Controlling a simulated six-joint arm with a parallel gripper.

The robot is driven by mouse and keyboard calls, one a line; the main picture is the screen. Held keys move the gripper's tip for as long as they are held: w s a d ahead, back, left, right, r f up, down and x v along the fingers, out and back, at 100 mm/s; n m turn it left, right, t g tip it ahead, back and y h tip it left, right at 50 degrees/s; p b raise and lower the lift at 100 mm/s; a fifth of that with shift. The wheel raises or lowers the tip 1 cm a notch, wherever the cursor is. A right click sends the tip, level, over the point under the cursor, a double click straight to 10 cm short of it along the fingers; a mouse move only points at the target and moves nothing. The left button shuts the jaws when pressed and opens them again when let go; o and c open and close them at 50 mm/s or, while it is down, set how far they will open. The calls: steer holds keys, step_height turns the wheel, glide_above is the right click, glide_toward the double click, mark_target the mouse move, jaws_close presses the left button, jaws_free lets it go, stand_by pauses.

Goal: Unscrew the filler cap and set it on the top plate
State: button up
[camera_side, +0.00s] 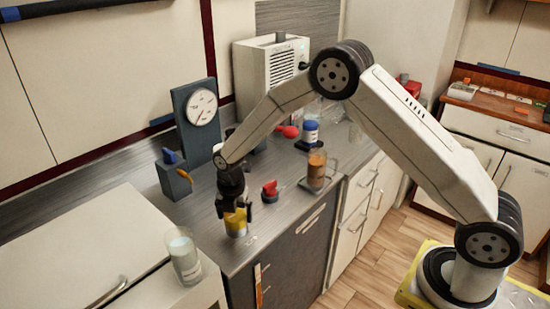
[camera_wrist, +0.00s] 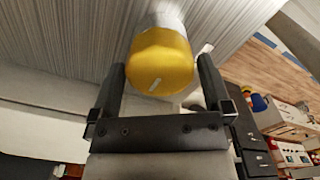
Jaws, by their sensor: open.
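The yellow cap (camera_side: 237,217) sits near the front edge of the grey counter, directly under my gripper (camera_side: 236,204). In the wrist view the cap (camera_wrist: 160,68) is round with a short pale mark on its face, on top of a whitish cylindrical body (camera_wrist: 163,18). My gripper (camera_wrist: 160,78) is open, with one finger on each side of the cap and a visible gap on both sides. In the side view the fingers partly hide the cap. I cannot make out a separate top plate.
A red knob-like object (camera_side: 270,188) and a glass mug with brown content (camera_side: 317,168) stand to the right. A dark gauge panel (camera_side: 183,110) and small lever box (camera_side: 171,181) stand behind left. A pale-filled glass (camera_side: 184,258) stands at lower left.

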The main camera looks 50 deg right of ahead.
steer(key=m, duration=0.3)
steer(key=shift+m, duration=2.3)
steer(key=c, duration=0.9)
steer(key=shift+n, duration=2.2)
steer(key=n, duration=0.4)
steer(key=shift+r, duration=0.4)
steer(key=shift+r, duration=1.4)
